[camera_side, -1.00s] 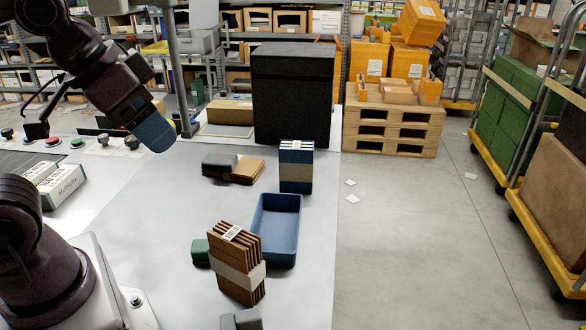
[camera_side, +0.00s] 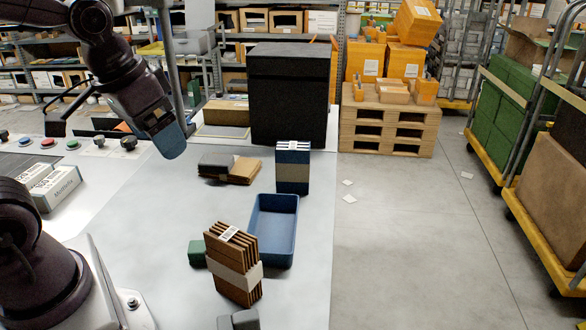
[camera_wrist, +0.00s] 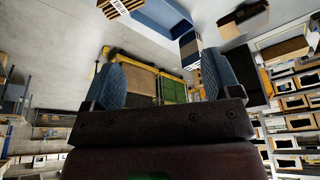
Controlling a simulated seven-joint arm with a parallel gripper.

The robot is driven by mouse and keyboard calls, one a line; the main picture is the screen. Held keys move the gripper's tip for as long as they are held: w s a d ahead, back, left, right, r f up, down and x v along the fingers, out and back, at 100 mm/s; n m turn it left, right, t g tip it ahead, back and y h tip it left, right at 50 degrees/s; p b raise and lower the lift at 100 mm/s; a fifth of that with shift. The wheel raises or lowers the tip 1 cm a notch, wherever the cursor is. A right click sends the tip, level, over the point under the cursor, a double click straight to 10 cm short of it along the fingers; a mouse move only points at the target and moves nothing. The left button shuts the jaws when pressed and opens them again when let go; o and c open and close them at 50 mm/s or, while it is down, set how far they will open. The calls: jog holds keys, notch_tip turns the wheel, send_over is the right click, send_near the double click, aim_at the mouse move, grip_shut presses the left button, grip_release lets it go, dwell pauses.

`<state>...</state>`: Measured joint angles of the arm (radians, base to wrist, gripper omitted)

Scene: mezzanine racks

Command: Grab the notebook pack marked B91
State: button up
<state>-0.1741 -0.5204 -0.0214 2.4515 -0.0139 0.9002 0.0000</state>
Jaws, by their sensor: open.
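A brown notebook pack (camera_side: 233,263) with a pale band and a white label stands at the front of the table. A dark blue notebook pack (camera_side: 293,168) with a tan band and a white label stands farther back. Both show at the top of the wrist view, the brown one (camera_wrist: 122,5) cut by the edge and the blue one (camera_wrist: 189,46) partly behind a finger. The labels are too small to read, so I cannot tell which is B91. My gripper (camera_side: 170,142) is up at the left, above the table and apart from both packs. In the wrist view it (camera_wrist: 163,80) is open and empty.
A blue tray (camera_side: 273,258) stands between the packs, near the table's right edge. A green block (camera_side: 197,252) sits beside the brown pack. Dark grey and brown items (camera_side: 230,168) lie farther back. A tall black box (camera_side: 289,98) stands behind. The table's left-centre is clear.

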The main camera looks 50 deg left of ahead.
jog(key=w+a+f+n+g+h, duration=0.2)
jog(key=w+a+f+n+h, duration=0.2)
jog(key=w+a+f+n, duration=0.5)
jog(key=n+t+h, duration=0.6)
jog(key=n+t, duration=0.3)
jog(key=n, duration=0.8)
send_near(287, 145)
jog(key=x, duration=1.1)
jog(key=shift+a+f, duration=0.1)
jog(key=shift+y, duration=0.3)
jog(key=shift+c, duration=0.2)
jog(key=shift+g, duration=0.3)
jog(key=c, duration=1.4)
grip_shut()
